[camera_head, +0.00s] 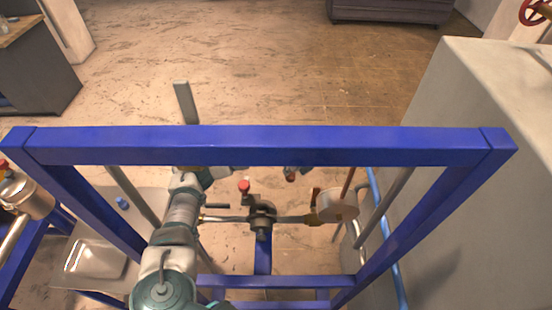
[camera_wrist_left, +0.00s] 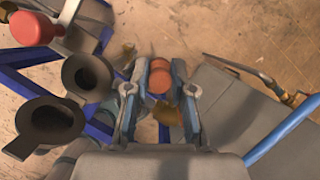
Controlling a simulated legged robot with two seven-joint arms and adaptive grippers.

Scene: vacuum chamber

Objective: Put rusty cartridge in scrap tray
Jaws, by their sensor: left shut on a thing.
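My left arm comes up from the bottom in the head view and passes behind the blue top bar. Its gripper (camera_wrist_left: 161,92) shows best in the left wrist view, shut on a reddish-brown cylinder, which I take as the rusty cartridge (camera_wrist_left: 159,76). In the head view a small reddish end of the cartridge (camera_head: 291,177) shows just below the bar, which hides most of the gripper. A shiny metal tray (camera_head: 95,258), probably the scrap tray, lies at the lower left, left of my arm and apart from the cartridge. My right gripper is not in view.
A blue frame (camera_head: 260,145) crosses the head view around my arm. A valve with a red knob (camera_head: 244,186) and pipes sits inside it. Dark round fittings (camera_wrist_left: 85,75) are left of the gripper. A large pale block (camera_head: 480,150) stands right. Open floor lies beyond.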

